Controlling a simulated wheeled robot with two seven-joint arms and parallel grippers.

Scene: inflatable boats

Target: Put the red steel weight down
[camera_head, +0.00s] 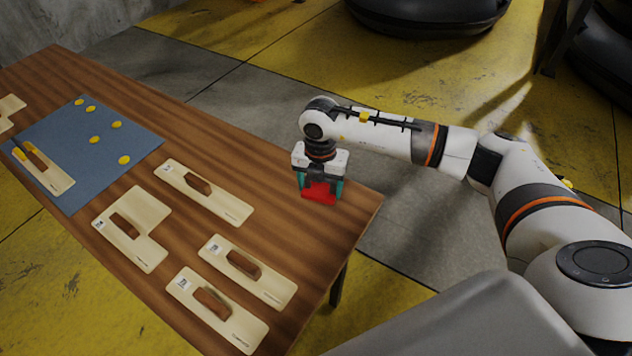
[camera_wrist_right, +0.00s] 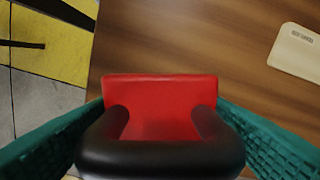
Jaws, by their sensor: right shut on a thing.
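The red steel weight (camera_head: 319,194) is at the right end of the wooden table, under my right gripper (camera_head: 319,184). In the right wrist view the red weight (camera_wrist_right: 160,105) shows a black handle (camera_wrist_right: 160,155) between the two teal fingers. My right gripper points down and is shut on the weight. The weight's lower edge is close to the table top; I cannot tell whether it touches. My left gripper is not in view.
A blue mat (camera_head: 80,140) with yellow discs lies at the left. Bare wood surrounds the weight, near the table's right edge.

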